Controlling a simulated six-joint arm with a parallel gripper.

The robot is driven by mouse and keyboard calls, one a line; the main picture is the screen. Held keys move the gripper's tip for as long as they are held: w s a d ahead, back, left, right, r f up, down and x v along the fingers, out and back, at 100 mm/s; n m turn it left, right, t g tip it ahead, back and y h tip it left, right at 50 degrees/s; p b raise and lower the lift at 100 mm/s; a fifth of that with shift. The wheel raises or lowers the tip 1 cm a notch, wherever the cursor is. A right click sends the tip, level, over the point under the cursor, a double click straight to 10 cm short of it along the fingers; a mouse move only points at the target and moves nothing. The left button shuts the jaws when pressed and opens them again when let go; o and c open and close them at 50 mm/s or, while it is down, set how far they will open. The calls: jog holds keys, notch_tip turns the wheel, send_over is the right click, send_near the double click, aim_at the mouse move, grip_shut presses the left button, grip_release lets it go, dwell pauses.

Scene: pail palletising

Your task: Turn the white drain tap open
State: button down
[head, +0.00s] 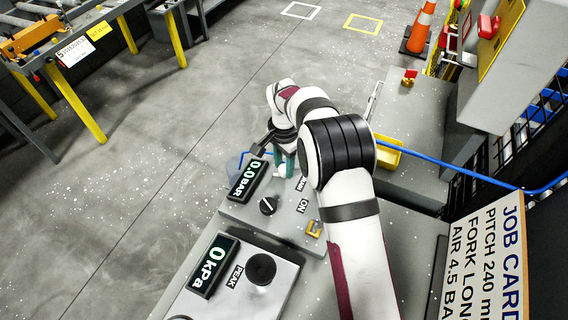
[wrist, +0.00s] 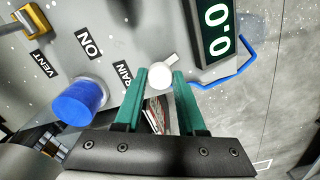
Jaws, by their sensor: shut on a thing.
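The white drain tap (wrist: 161,75) shows in the wrist view as a round white knob with a short lever pointing up and slightly right. It sits on the grey panel beside a partly covered DRAIN label (wrist: 123,75). My gripper (wrist: 162,82) has green fingers, one on each side of the tap, and is shut on it. In the head view my gripper (head: 283,164) reaches down to the far end of the panel, and the tap is mostly hidden there by the fingers.
Beside the tap stands a pressure display (head: 248,180) reading 0.0 BAR, with a blue hose (wrist: 238,72) near it. A 0 kPa display (head: 214,266) stands nearer.

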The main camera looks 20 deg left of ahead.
aim_at(284, 168)
jog(key=n, duration=1.3)
jog(key=shift+n, duration=0.3)
dwell(0.3)
jog(key=c, duration=0.5)
grip_release()
notch_tip(284, 168, up, 16)
jog(key=shift+f, duration=0.1)
